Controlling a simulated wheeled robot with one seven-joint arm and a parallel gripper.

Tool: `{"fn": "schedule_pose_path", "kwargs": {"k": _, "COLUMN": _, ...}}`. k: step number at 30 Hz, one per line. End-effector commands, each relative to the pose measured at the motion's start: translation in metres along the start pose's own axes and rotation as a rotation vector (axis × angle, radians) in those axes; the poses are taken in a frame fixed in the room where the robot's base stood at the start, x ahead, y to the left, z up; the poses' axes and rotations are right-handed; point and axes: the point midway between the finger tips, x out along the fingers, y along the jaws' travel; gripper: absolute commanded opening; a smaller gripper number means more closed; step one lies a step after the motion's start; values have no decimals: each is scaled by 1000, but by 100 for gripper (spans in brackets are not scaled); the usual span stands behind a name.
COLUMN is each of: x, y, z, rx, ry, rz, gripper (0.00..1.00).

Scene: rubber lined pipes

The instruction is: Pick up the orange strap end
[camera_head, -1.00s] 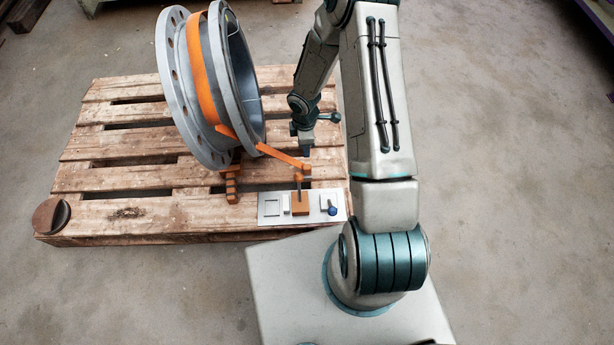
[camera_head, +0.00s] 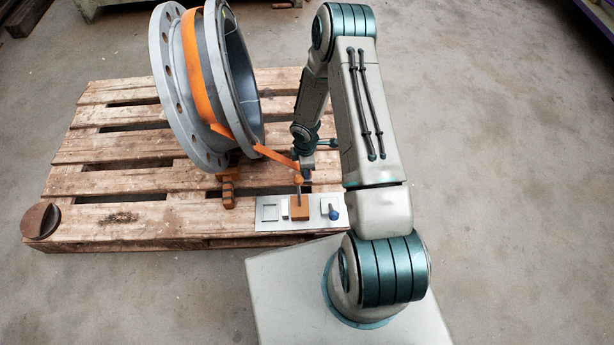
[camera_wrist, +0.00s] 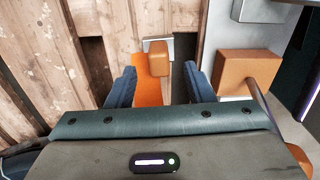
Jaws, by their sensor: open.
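The orange strap (camera_head: 205,85) wraps around the flanged pipe (camera_head: 178,90), and its free length runs down to the right toward my gripper. In the wrist view the orange strap end (camera_wrist: 150,90) lies between the two blue fingers of my gripper (camera_wrist: 160,85), with an orange block-like tip (camera_wrist: 158,58) just beyond them. The fingers are open, with a gap on each side of the strap.
The pipe stands on a wooden pallet (camera_head: 110,185). A metal plate (camera_head: 270,226) at the pallet's front edge carries an orange-brown block (camera_head: 299,212) and a blue knob (camera_head: 333,214). A round dark disc (camera_head: 40,220) sits at the front left corner.

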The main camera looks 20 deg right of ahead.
Motion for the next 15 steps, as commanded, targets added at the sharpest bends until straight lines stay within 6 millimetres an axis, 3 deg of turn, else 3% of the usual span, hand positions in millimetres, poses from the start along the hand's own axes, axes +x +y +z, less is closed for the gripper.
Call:
{"fn": "schedule_pose_path", "kwargs": {"k": 1, "x": 13, "y": 1, "z": 1, "rx": 1, "ry": 0, "rz": 0, "gripper": 47}}
{"fn": "schedule_pose_path", "kwargs": {"k": 4, "x": 26, "y": 0, "z": 1, "rx": 0, "ry": 0, "rz": -1, "gripper": 47}}
{"fn": "schedule_pose_path", "kwargs": {"k": 12, "x": 28, "y": 1, "z": 1, "rx": 0, "ry": 1, "rz": 1, "gripper": 47}}
{"fn": "schedule_pose_path", "kwargs": {"k": 15, "x": 28, "y": 1, "z": 1, "rx": 0, "ry": 1, "rz": 0, "gripper": 19}}
